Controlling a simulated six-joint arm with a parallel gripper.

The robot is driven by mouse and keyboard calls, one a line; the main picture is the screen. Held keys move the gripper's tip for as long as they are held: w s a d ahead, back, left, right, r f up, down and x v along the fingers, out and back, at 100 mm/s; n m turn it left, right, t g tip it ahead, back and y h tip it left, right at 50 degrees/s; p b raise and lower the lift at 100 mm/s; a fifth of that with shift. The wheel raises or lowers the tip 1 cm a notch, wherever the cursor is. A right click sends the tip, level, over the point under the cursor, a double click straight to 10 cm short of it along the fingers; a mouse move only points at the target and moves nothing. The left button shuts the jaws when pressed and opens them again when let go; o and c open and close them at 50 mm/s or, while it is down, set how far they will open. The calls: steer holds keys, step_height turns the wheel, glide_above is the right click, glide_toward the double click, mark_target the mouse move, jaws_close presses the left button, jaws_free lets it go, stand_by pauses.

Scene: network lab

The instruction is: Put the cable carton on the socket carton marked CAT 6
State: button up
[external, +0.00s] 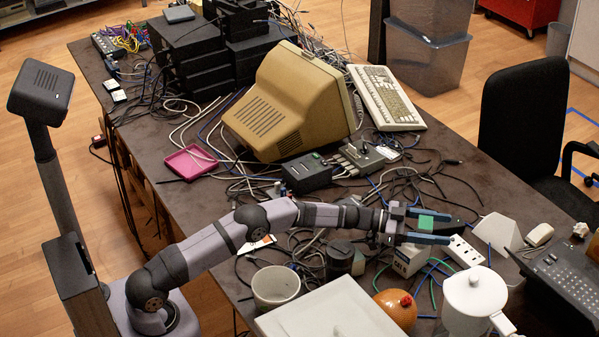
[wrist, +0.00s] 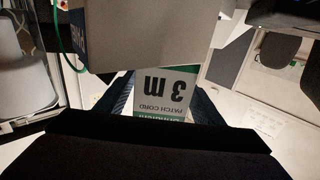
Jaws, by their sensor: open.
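My gripper (external: 432,228) is open above the table, right of the centre in the external view. A small carton with a green face (external: 426,221) shows between its fingers. In the wrist view the cable carton (wrist: 166,92), white and green and printed "3 m PATCH CORD", stands between the two spread fingers. A white carton (external: 409,262) shows just below the gripper; its marking is too small to read, and I cannot tell whether the two cartons touch. A large plain grey-white box face (wrist: 150,35) partly covers the upper middle of the wrist view. I cannot read CAT 6 anywhere.
An orange round pot (external: 396,309), a white jug (external: 472,300) and a white cup (external: 275,287) stand near the front. A white power strip (external: 464,251) lies right of the gripper. Loose cables cover much of the table. A beige monitor (external: 290,103) stands behind.

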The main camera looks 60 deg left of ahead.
steer(key=shift+r, duration=0.15)
steer(key=v, duration=1.2)
steer(key=shift+b, duration=0.45)
steer(key=shift+r, duration=0.1)
steer(key=a+r+n+t+y+p, duration=0.1)
steer(key=a+r+n+y+p, duration=0.3)
steer(key=a+y+p, duration=0.25)
steer(key=s+a+n+g+y+p, duration=0.35)
steer(key=s+a+y, duration=0.25)
steer(key=s, duration=0.4)
steer(key=s+d+n+g+p, duration=0.1)
steer(key=s+g+p, duration=0.7)
steer(key=s, duration=2.6)
steer(key=shift+s+d+r+g+p, duration=0.2)
steer(key=shift+g+p, duration=0.2)
steer(key=shift+g, duration=0.75)
